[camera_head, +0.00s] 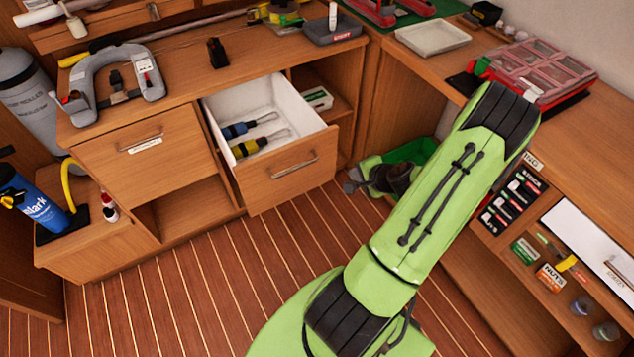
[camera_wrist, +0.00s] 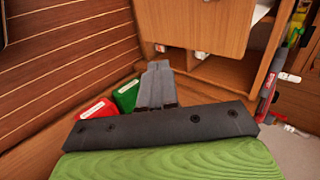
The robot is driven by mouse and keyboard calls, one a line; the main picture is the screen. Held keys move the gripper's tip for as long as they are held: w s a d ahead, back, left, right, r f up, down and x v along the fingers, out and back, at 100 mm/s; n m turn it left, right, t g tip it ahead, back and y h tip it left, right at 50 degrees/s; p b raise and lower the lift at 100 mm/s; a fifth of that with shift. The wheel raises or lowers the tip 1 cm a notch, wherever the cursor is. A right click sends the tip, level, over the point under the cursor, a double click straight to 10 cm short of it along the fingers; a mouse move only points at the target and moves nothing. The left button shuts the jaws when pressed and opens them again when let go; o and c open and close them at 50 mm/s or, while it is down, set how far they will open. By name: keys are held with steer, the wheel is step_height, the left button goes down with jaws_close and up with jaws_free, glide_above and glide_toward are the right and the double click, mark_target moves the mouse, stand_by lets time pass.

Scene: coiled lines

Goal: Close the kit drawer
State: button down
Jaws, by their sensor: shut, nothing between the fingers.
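The kit drawer (camera_head: 292,174) stands pulled out of the wooden cabinet in the head view. It has a wooden front with a bar handle (camera_head: 295,165) and a white inside holding a blue-handled tool (camera_head: 240,129) and a yellow-and-black-handled tool (camera_head: 252,147). My gripper (camera_head: 352,182) is to the right of the drawer front, apart from it, and low near the floor; my arm partly hides the area behind it. In the wrist view its grey fingers (camera_wrist: 158,84) are shut and empty. A wooden panel (camera_wrist: 195,27) lies beyond them; I cannot tell whether it is the drawer front.
A closed drawer (camera_head: 145,150) is to the left, above an open shelf space. The striped floor (camera_head: 215,270) before the cabinet is clear. A right-hand bench (camera_head: 575,130) stands beside my arm. Red (camera_wrist: 97,109) and green (camera_wrist: 126,96) boxes lie near my fingers in the wrist view.

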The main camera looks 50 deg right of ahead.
steer(key=b, duration=0.2)
glide_toward(330, 162)
steer(key=x, duration=0.5)
steer(key=shift+s+a+f, duration=0.15)
steer(key=shift+s+f, duration=0.1)
steer(key=shift+w, duration=0.55)
